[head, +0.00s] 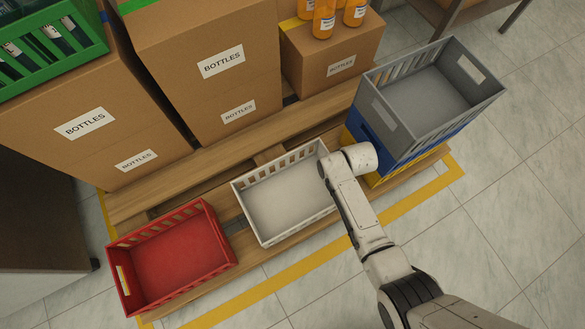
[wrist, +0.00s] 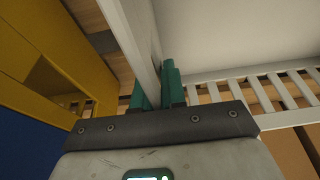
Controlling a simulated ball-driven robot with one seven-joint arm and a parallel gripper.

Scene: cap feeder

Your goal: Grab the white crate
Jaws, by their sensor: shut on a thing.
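The white crate (head: 288,200) sits upright and empty on the front of the wooden pallet, between the red crate and the crate stack. My arm reaches to its right end in the head view, where the wrist hides the fingers. In the wrist view, the teal fingers of my gripper (wrist: 155,82) stand on either side of the crate's white end wall (wrist: 136,30). They are shut on that wall. The slotted side and pale inside of the crate show to the right.
A red crate (head: 178,257) stands left of the white crate. A grey crate (head: 450,115) tops a blue crate (head: 377,147) and a yellow crate (head: 416,166) close by on the right. Cardboard boxes (head: 202,90) stand behind. The tiled floor in front is clear.

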